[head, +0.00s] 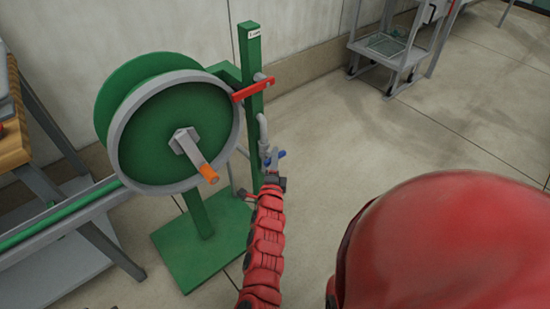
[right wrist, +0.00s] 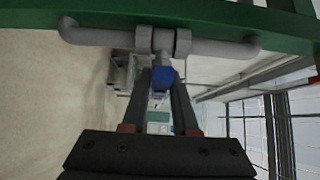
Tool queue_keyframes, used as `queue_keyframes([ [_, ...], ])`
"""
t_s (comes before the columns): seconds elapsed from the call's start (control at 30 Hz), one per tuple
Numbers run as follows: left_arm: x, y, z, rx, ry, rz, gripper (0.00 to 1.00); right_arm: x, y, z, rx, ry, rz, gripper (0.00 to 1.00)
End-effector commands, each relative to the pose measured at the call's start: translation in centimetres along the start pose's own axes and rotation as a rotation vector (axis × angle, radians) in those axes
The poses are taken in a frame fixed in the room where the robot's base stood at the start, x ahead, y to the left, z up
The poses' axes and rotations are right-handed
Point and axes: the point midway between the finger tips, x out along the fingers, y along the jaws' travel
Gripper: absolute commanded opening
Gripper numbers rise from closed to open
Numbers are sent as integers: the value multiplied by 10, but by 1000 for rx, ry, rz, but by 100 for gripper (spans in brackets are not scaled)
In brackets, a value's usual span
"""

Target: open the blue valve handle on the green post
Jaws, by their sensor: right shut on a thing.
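The green post (head: 252,105) stands upright on a green base plate (head: 212,245) in the head view. A grey pipe (head: 262,130) runs down its right side to a small valve with a blue handle (head: 281,154). My right gripper (head: 271,170) is at that valve, at the end of my red arm. In the right wrist view the blue handle (right wrist: 161,79) sits between the tips of my two dark fingers, below the grey pipe and its fitting (right wrist: 164,40). The gripper is shut on the handle. The fingers hide part of it. My left gripper is not in view.
A red lever (head: 253,89) is higher on the post. A green reel (head: 170,130) with a grey rim and an orange-tipped crank (head: 208,173) is left of the post. A wheeled grey cart (head: 390,50) stands at the back right. The floor right of the post is clear.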

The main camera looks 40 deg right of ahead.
Motion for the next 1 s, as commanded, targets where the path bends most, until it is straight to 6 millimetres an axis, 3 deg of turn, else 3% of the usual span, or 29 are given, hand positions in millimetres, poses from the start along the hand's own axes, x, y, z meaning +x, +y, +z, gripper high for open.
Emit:
queue_keyframes([
  [0.47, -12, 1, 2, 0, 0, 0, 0, 0, 4, 0, -49, -1, -47, 0],
  [1.0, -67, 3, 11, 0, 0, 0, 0, 0, 7, 2, -371, -4, -366, 0],
])
